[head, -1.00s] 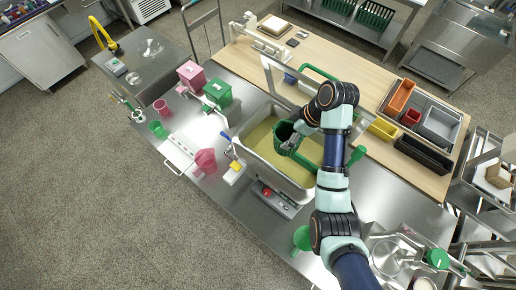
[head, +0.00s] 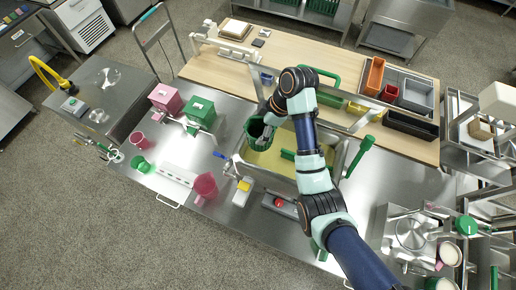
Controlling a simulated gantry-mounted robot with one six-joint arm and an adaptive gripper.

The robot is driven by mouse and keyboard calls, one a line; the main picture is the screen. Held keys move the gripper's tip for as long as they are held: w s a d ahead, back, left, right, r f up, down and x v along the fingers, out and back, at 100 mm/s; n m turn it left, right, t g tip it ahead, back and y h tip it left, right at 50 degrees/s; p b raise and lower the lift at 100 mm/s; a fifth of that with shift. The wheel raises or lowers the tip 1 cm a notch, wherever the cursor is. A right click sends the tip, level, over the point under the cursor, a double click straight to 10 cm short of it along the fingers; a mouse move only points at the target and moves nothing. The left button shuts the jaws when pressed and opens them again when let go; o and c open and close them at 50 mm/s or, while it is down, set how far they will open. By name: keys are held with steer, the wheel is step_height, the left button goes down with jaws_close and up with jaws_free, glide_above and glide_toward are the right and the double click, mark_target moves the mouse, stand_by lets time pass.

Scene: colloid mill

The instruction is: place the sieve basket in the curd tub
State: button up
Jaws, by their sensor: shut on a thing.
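The sieve basket (head: 256,128) is a dark green round bucket-like basket, in the head view left of centre. My gripper (head: 270,124) is shut on it at its right side; the fingertips are partly hidden by the wrist and the basket. The curd tub (head: 262,177) is a steel rectangular tub with yellowish contents, set in the steel counter. The basket appears over the tub's back-left part, and its height above the contents cannot be told.
A green-handled tool (head: 359,156) stands at the tub's right end. Pink (head: 166,98) and green (head: 201,113) boxes stand left of the tub. A pink jug (head: 205,187) is at the front left. Coloured bins (head: 411,96) sit at the back right.

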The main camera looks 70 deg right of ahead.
steer(key=shift+f+b, duration=1.8)
steer(key=shift+f, duration=6.9)
steer(key=shift+f, duration=0.15)
steer(key=o, duration=0.9)
